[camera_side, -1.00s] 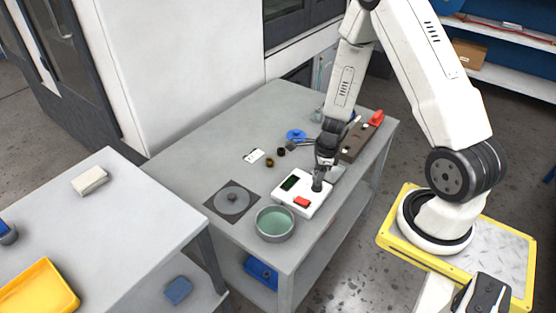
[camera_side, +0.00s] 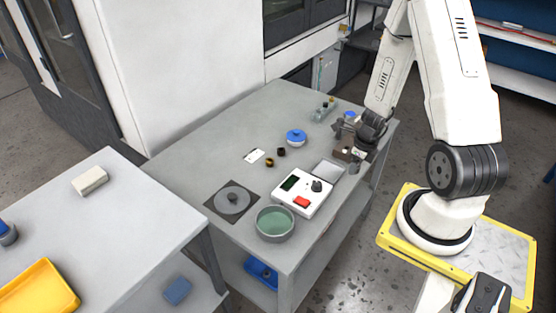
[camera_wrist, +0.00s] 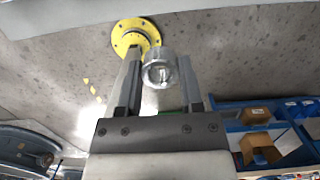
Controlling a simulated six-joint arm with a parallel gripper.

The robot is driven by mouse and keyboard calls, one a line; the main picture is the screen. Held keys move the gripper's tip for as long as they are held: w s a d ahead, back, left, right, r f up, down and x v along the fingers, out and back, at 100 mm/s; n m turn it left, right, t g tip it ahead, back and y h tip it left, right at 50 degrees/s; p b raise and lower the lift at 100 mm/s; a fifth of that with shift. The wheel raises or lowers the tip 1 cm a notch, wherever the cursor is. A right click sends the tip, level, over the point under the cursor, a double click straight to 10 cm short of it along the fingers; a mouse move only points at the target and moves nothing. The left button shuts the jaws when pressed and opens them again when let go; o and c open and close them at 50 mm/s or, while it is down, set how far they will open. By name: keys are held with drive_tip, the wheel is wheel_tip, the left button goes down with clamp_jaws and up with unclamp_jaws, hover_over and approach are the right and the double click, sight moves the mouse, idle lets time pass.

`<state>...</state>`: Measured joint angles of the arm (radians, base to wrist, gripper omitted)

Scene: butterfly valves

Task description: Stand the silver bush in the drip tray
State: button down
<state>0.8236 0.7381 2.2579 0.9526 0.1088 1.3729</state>
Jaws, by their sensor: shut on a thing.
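The silver bush (camera_wrist: 160,70) is a short hollow metal cylinder. It sits between the two fingertips of my gripper (camera_wrist: 159,84) in the wrist view, which is shut on it. In the side view my gripper (camera_side: 366,145) is at the right edge of the grey bench, beside the brown block; the bush cannot be made out clearly there. A shallow square grey tray (camera_side: 328,171) lies on the bench left of my gripper, behind the white device. A yellow tray (camera_side: 38,288) is on the left table. I cannot tell which one is the drip tray.
The white device (camera_side: 299,197) has a dark screen, a red part and a dark round piece on top. A round greenish pan (camera_side: 275,224) and a disc on a dark mat (camera_side: 232,200) are at the front. A blue-topped container (camera_side: 296,138) stands further back.

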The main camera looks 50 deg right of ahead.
drive_tip(key=shift+w+d+f, duration=0.5)
drive_tip(key=shift+w+d, duration=0.1)
drive_tip(key=shift+w, duration=0.3)
hover_over(327, 172)
drive_tip(key=s, duration=0.1)
drive_tip(key=f, duration=0.7)
drive_tip(key=shift+s+a+f, duration=0.15)
drive_tip(key=shift+a+f, duration=0.05)
drive_tip(key=shift+f, duration=0.05)
drive_tip(key=shift+w+d+f, duration=0.15)
drive_tip(key=shift+w+f, duration=0.1)
drive_tip(key=shift+f, duration=0.15)
drive_tip(key=shift+w+d+f, duration=0.2)
drive_tip(key=shift+w+f, duration=0.05)
drive_tip(key=shift+f, duration=1.55)
drive_tip(key=shift+f, duration=0.1)
